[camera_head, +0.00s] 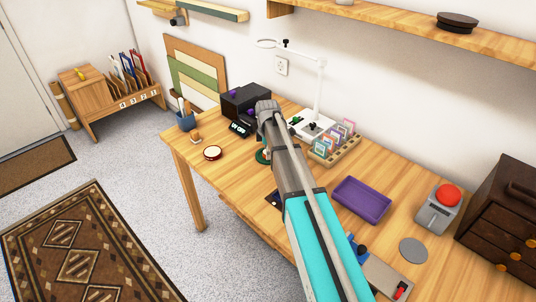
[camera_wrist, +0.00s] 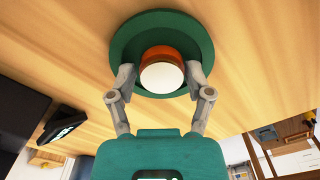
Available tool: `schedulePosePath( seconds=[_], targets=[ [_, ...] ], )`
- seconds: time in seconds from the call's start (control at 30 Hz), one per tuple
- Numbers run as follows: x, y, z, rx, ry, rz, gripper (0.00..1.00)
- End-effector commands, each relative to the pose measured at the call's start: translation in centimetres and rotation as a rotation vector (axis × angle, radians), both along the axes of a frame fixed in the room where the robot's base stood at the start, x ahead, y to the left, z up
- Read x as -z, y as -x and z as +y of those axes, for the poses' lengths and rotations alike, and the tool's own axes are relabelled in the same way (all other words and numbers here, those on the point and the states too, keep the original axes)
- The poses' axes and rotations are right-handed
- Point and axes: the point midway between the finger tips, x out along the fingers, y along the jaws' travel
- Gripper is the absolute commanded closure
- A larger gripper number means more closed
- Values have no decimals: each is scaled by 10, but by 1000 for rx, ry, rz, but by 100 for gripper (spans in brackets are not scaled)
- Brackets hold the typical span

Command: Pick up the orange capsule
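The orange capsule (camera_wrist: 161,55) shows in the wrist view as a round orange body with a pale, whitish face towards the camera. It sits on or over a round green dish (camera_wrist: 124,43) on the wooden table. My gripper (camera_wrist: 161,80) is open, with one finger on each side of the capsule's lower edge. A small gap shows between each fingertip and the capsule, and it does not look gripped. In the head view my arm covers the capsule; only a bit of green shows beside the arm.
A grey device with a red button (camera_head: 447,196) is at right.

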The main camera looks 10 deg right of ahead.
Motion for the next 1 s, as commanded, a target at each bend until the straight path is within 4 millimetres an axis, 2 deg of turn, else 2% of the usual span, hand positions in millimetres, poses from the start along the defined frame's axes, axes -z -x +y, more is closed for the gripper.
schedulePosePath(
  seconds=[0.03,0.2,0.23,0.67,1.0],
  targets=[
    [0,0,0,0,0,0,55],
    [0,0,0,0,0,0,87],
    [0,0,0,0,0,0,89],
    [-4,0,0,-1,0,0,89],
    [-26,0,1,-1,0,0,89]
  ],
)
